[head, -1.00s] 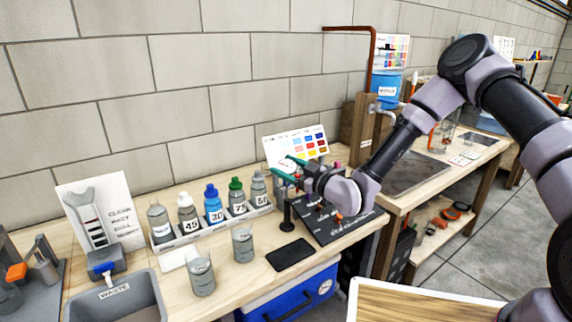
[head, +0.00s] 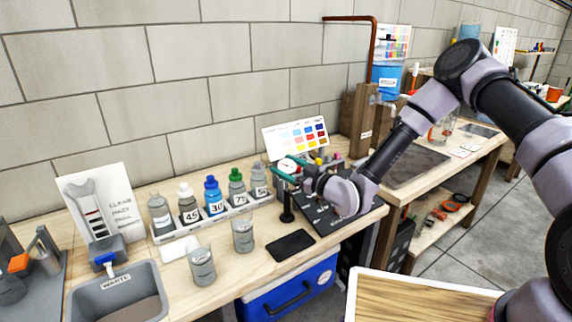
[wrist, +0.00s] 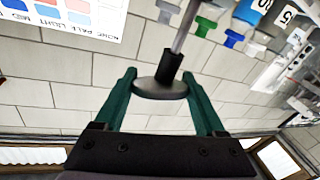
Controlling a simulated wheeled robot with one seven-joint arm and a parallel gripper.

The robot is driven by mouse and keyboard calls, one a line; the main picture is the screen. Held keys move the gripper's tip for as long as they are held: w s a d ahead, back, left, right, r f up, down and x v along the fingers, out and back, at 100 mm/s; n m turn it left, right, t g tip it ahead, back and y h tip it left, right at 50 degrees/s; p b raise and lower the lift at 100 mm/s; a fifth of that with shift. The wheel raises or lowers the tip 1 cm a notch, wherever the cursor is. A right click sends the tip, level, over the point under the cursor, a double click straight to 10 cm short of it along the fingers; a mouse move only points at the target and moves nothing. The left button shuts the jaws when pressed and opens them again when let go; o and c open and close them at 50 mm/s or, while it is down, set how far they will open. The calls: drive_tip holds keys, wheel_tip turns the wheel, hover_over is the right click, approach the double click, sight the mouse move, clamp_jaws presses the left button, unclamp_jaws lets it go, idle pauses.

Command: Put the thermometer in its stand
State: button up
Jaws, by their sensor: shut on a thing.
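My gripper (head: 289,167) has green fingers and hangs above the bench, over the thermometer stand (head: 286,215), a black post on a small round base. The fingers are shut on the thermometer (head: 285,169), whose pale round dial shows between them. In the wrist view, the gripper (wrist: 162,85) holds the dial's dark disc between its fingertips, and the thermometer's black collar and grey stem (wrist: 185,35) extend away from it. In the head view the stem lies in line with the post; I cannot tell whether its tip is inside.
A rack of labelled bottles (head: 213,202) stands left of the stand. Two grey containers (head: 243,235) (head: 202,267) are in front of it. A dark pad (head: 291,245) lies in front of the stand, and a black board (head: 333,218) to its right. A colour card (head: 296,139) stands behind.

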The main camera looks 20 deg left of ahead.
drive_tip(key=shift+f, duration=0.65)
drive_tip(key=o, duration=1.5)
drive_tip(key=shift+v, duration=5.4)
